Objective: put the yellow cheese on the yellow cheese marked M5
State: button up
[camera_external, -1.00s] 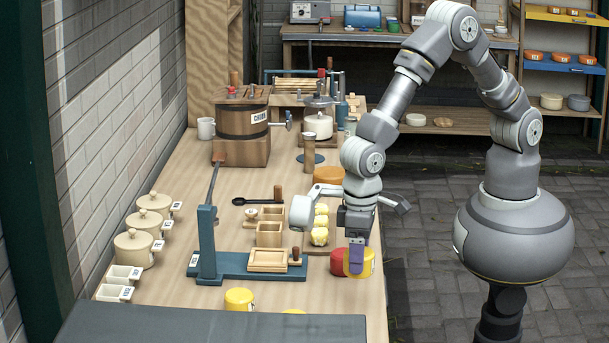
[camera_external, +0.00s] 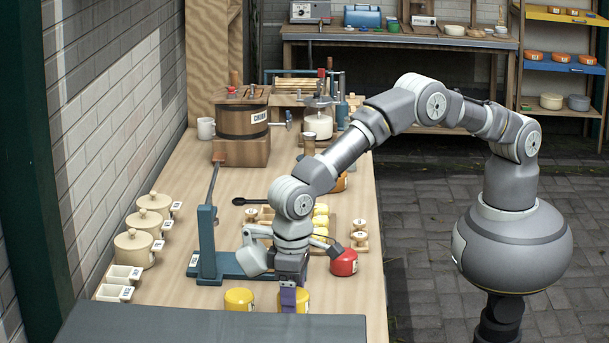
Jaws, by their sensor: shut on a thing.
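My gripper (camera_external: 288,299) is at the near edge of the table, with its jaws pointing down and shut on a yellow cheese (camera_external: 303,300). The purple finger hides the middle of this cheese, and the dark grey panel hides what lies below it. Another yellow cheese (camera_external: 240,299) with a white label stands on the table to the left, apart from the gripper. The label is too small to read, so I cannot tell which cheese is M5. I cannot see whether the held cheese touches anything underneath.
A red cheese (camera_external: 344,262) stands to the right of the gripper. A blue press (camera_external: 208,255) stands to the left behind it. Lidded pots (camera_external: 133,250) line the wall side. A dark grey panel (camera_external: 210,326) covers the near end. The churn (camera_external: 242,122) is far back.

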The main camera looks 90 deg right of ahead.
jog(key=shift+f, duration=0.25)
jog(key=o, duration=1.2)
jog(key=shift+c, duration=0.2)
notch_tip(320, 180, up, 12)
jog(key=p, duration=0.2)
jog(key=shift+r+p, duration=0.15)
jog(key=shift+p, duration=0.25)
